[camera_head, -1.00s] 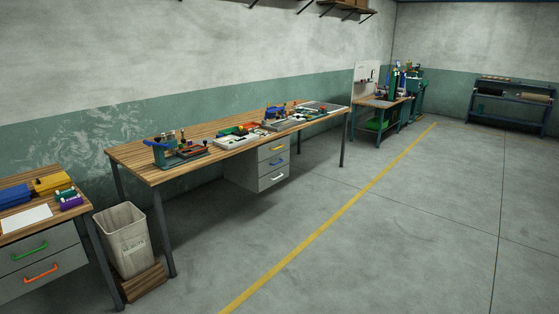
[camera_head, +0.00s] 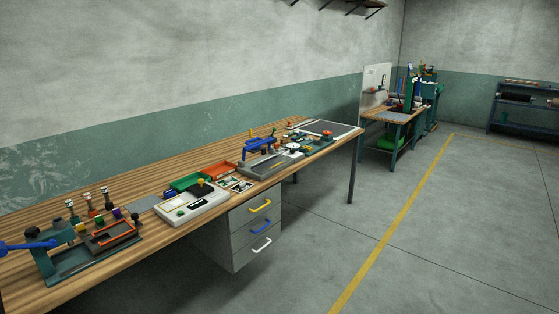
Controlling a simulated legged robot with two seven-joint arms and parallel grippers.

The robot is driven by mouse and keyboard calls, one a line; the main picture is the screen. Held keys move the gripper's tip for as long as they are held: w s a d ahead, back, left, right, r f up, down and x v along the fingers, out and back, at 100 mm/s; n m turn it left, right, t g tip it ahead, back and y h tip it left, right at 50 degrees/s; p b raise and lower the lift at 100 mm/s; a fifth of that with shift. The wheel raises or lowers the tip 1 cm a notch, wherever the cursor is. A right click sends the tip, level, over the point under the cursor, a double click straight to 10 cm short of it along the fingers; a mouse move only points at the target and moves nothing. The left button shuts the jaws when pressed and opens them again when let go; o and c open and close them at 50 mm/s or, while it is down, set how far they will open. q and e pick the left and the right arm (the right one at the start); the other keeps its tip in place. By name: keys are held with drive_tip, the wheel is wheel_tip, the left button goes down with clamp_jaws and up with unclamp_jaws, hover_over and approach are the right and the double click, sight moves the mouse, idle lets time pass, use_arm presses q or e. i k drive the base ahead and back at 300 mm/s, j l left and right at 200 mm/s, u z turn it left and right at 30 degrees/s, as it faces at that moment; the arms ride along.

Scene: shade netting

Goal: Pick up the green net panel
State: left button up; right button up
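I cannot make out a green net panel for certain. A flat dark grey panel with a pale border (camera_head: 332,127) lies at the far end of the long wooden workbench (camera_head: 150,190); whether it is netting is too small to tell. A shallow green tray (camera_head: 190,181) sits mid-bench, beside an orange-red tray (camera_head: 221,169). A bright green item (camera_head: 391,144) rests on the lower shelf of the far bench. Neither of my grippers is in view.
A green fixture with a blue lever (camera_head: 85,245) stands at the near end of the workbench. A white device (camera_head: 190,203) and a blue-handled tool (camera_head: 258,146) are farther along. Drawers (camera_head: 250,230) hang below. The floor right of the bench is clear, with a yellow line (camera_head: 392,228).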

sight(225, 183)
drive_tip(key=i+u, duration=0.15)
drive_tip(key=i, duration=0.3)
drive_tip(key=i+l+u, duration=0.15)
drive_tip(key=i, duration=0.3)
drive_tip(key=i+l+u, duration=0.15)
drive_tip(key=i, duration=0.3)
drive_tip(key=i+l+u, duration=0.15)
drive_tip(key=i, duration=0.25)
